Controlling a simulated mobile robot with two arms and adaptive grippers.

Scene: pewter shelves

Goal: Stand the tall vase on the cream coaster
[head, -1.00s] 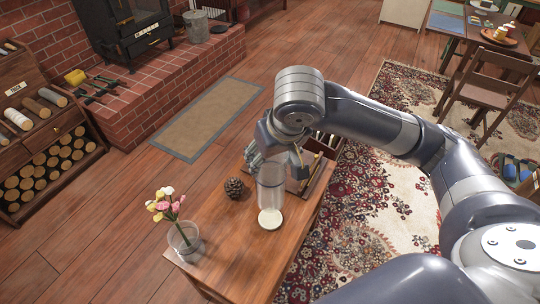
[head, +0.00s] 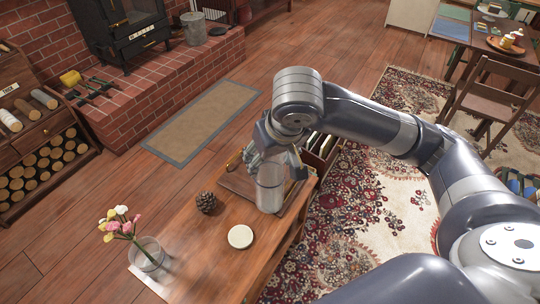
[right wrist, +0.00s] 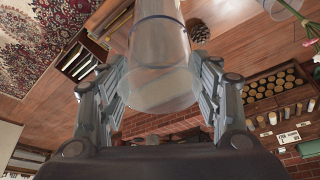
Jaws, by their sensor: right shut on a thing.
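The tall vase (head: 270,190) is a clear glass cylinder, held about upright in my right gripper (head: 275,163). In the right wrist view the fingers (right wrist: 163,85) close on both sides of the vase (right wrist: 160,65). The cream coaster (head: 240,237) is a small pale disc lying bare on the wooden table, in front and left of the vase in the head view. The vase is not over the coaster in the picture. I cannot tell how high its base is above the table. My left gripper is out of view.
A pine cone (head: 206,202) lies left of the vase. A glass with pink, white and yellow flowers (head: 147,252) stands at the table's near left corner. A brown tray (head: 236,184) lies behind the vase. Table (head: 205,248) around the coaster is clear.

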